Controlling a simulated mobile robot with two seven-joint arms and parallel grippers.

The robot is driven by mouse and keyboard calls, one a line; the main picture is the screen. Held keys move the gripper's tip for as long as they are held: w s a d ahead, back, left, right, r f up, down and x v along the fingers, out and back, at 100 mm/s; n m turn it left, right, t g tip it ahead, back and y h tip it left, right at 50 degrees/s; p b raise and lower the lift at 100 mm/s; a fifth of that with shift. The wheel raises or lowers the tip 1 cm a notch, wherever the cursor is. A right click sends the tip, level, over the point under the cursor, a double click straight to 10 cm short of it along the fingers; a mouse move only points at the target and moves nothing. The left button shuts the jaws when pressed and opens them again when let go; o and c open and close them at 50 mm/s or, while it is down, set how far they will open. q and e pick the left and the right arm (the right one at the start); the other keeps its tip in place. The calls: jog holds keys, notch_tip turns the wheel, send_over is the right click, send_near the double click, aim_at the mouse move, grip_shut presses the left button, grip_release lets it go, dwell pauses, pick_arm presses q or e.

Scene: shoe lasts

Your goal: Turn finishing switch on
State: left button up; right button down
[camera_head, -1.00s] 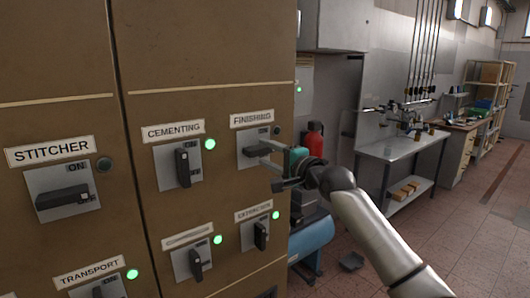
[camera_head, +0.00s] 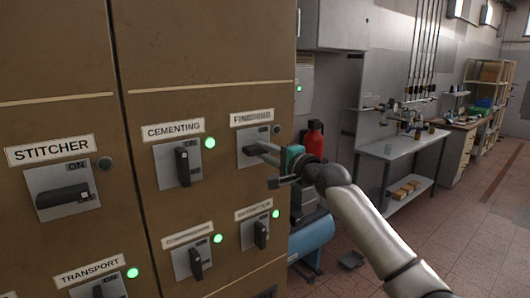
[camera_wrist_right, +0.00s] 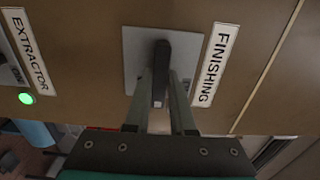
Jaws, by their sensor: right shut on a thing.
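The finishing switch (camera_head: 246,136) is on the brown cabinet under the FINISHING label (camera_head: 251,117). Its plate is grey and the round lamp (camera_head: 277,129) beside it is dark. My right gripper (camera_head: 257,149) is at the switch and partly covers its handle. In the right wrist view, the fingers of my gripper (camera_wrist_right: 162,98) are shut on the black handle (camera_wrist_right: 161,70), one on each side. The handle lies roughly along the direction of the label's text, so close to sideways. My left gripper is not in view.
The cementing switch (camera_head: 184,166) is to the left and the extractor switch (camera_head: 260,234) is below; both have upright handles and green lamps. The stitcher switch (camera_head: 64,196) has a sideways handle and a dark lamp. A red extinguisher (camera_head: 314,139) and workbench (camera_head: 400,148) stand to the right.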

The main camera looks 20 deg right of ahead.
jog(key=shift+n, duration=0.3)
jog(key=n, duration=1.3)
jog(key=shift+n+p, duration=0.35)
jog(key=shift+n, duration=1.75)
jog(key=c, duration=0.8)
grip_release()
jog(key=shift+o, duration=0.2)
